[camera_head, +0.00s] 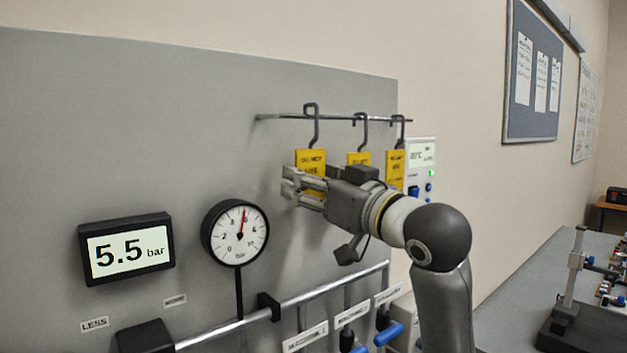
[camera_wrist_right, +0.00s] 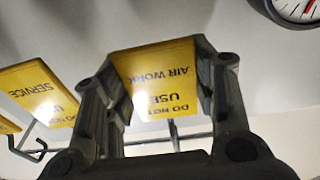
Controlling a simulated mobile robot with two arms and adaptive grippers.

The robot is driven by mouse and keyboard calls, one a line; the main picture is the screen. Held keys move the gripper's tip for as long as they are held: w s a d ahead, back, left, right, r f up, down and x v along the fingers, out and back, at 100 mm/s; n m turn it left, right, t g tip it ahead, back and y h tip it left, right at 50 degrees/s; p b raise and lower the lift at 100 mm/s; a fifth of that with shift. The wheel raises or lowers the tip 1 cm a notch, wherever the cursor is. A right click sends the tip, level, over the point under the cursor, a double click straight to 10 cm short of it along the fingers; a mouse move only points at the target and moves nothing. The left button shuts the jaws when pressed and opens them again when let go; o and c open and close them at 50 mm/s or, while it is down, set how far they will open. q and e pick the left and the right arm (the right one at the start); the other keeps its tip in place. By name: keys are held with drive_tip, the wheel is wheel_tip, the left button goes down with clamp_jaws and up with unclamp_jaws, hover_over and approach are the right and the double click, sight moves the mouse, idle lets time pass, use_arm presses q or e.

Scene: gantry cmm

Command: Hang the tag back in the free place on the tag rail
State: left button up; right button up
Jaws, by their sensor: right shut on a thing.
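My right gripper (camera_head: 303,188) is shut on a yellow tag (camera_head: 311,161) at the left of the tag rail (camera_head: 280,117). In the right wrist view this tag (camera_wrist_right: 160,75) sits between the two fingers, its print upside down. The tag's grey hook (camera_head: 314,125) reaches up to the rail, and its bend shows at the rail's height. I cannot tell whether it rests on the rail or is just in front of it. Two other yellow tags, a middle one (camera_head: 358,158) and a right one (camera_head: 395,168), hang to the right. My left gripper is not in view.
The rail stands out from a grey panel (camera_head: 150,130). Below are a round gauge (camera_head: 236,232), a display reading 5.5 bar (camera_head: 127,249) and a pipe (camera_head: 330,290) with blue-handled valves. A white control box (camera_head: 421,155) is right of the tags.

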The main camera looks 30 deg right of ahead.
drive_tip(key=shift+f, duration=0.35)
drive_tip(key=o, duration=0.9)
drive_tip(key=s+f, duration=0.1)
drive_tip(key=s, duration=0.6)
drive_tip(key=shift+s+d, duration=0.25)
drive_tip(key=shift+d, duration=0.05)
